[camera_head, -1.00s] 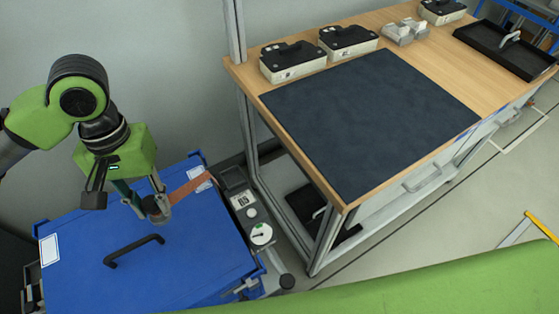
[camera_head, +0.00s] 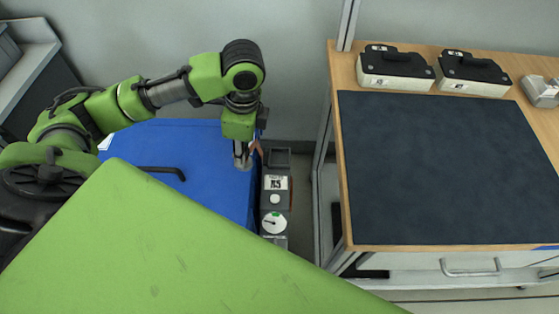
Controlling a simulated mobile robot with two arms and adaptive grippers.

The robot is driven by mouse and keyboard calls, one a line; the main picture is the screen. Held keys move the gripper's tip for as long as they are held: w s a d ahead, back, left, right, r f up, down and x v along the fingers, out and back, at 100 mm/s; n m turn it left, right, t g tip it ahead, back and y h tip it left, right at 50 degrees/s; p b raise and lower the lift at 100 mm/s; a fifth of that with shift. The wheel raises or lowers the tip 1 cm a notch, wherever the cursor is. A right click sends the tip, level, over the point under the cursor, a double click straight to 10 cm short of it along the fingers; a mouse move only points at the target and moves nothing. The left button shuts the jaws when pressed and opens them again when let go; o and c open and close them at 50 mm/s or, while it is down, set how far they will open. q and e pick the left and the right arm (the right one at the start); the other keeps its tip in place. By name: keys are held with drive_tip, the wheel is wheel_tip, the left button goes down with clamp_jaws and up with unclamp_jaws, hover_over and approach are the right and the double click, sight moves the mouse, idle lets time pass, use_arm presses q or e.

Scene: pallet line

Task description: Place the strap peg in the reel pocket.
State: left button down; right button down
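My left gripper (camera_head: 242,154) is at the right edge of the blue lid, pointing down. Its fingers are closed around the grey, round strap peg (camera_head: 243,164). A short stretch of the reddish-brown strap (camera_head: 257,148) shows just right of the fingers. The grey reel unit (camera_head: 276,190) stands beside the blue lid, with a label and a round dial. The reel pocket (camera_head: 278,158) appears to be the dark recess at its far end, to the right of the peg and apart from it. My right gripper is not in view.
The blue lid (camera_head: 190,190) has a black handle (camera_head: 163,171). To the right, a wooden workbench (camera_head: 344,190) carries a dark mat (camera_head: 440,170) and two black-topped boxes (camera_head: 395,70) (camera_head: 472,75). Its metal frame stands close to the reel unit.

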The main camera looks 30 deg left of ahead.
use_arm(q)
drive_tip(key=shift+w+a+f+m, duration=0.15)
drive_tip(key=shift+a+f+m, duration=0.15)
drive_tip(key=shift+f+m, duration=0.1)
drive_tip(key=w+d+f, duration=0.1)
drive_tip(key=w+f, duration=0.2)
drive_tip(key=w, duration=0.1)
drive_tip(key=w+d+f, duration=0.1)
drive_tip(key=w+f, duration=0.2)
drive_tip(key=w, duration=0.1)
drive_tip(key=w+d+f, duration=0.1)
drive_tip(key=w+f, duration=0.2)
drive_tip(key=w, duration=0.2)
drive_tip(key=shift+d+f+b, duration=0.3)
drive_tip(key=shift+f+b, duration=0.05)
drive_tip(key=shift+b, duration=0.05)
wheel_tip(320, 180, down, 3)
drive_tip(key=shift+w+f, duration=0.1)
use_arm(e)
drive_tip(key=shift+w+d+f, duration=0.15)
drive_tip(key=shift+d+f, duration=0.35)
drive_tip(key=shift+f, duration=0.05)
use_arm(q)
drive_tip(key=shift+f, duration=0.1)
drive_tip(key=c, duration=1.7)
unclamp_jaws()
